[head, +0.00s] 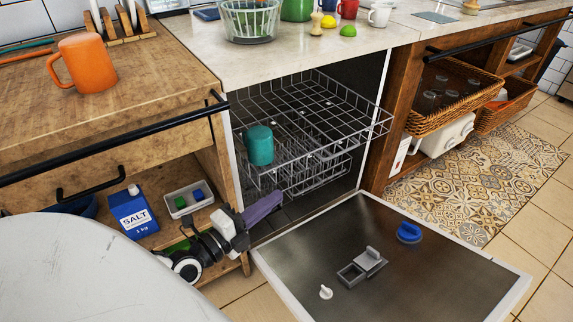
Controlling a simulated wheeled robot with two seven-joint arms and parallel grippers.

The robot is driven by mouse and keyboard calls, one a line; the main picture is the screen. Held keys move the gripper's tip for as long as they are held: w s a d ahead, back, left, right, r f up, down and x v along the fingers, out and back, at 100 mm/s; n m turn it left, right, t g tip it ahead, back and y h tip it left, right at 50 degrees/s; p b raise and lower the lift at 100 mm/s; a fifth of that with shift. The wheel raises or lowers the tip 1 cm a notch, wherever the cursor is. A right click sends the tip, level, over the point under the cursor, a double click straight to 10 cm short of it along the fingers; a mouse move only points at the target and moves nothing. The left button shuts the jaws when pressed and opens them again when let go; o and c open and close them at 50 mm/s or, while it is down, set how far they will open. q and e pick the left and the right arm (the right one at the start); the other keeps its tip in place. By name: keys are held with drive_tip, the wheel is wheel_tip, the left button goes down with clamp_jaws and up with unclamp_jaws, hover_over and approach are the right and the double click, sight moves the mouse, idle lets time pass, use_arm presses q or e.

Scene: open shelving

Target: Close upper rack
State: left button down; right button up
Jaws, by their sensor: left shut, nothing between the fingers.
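The upper rack (335,139), a grey wire basket, is pulled out of the open dishwasher, and its front edge stands over the lowered door (430,272). A teal cup (259,146) stands at the rack's front left corner. My left gripper (270,203) has purple fingers and is shut and empty. It is below and in front of the rack's left side, near the cabinet edge, and appears apart from the rack. My right gripper is not in view.
The lower rack (318,176) sits beneath, partly hidden by the upper one. A wooden cabinet with a black rail (120,150) stands at left, with a salt box (134,211) on its shelf. Wicker baskets (455,92) are at right. The space above the door is free.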

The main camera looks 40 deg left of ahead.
use_arm(q)
drive_tip(key=w+a+b, duration=0.3)
drive_tip(key=w+b, duration=0.4)
drive_tip(key=w, duration=0.4)
drive_tip(key=shift+a+f, duration=0.15)
drive_tip(key=shift+a, duration=0.1)
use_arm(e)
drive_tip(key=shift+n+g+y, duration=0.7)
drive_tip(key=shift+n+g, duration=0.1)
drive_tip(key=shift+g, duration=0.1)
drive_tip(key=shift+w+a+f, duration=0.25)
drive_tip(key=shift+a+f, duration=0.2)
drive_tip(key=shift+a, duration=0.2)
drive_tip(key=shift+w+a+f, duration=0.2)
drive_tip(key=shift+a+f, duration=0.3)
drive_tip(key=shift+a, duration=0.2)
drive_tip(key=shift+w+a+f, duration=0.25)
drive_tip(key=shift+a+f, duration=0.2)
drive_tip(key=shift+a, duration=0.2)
use_arm(q)
drive_tip(key=shift+w, duration=0.1)
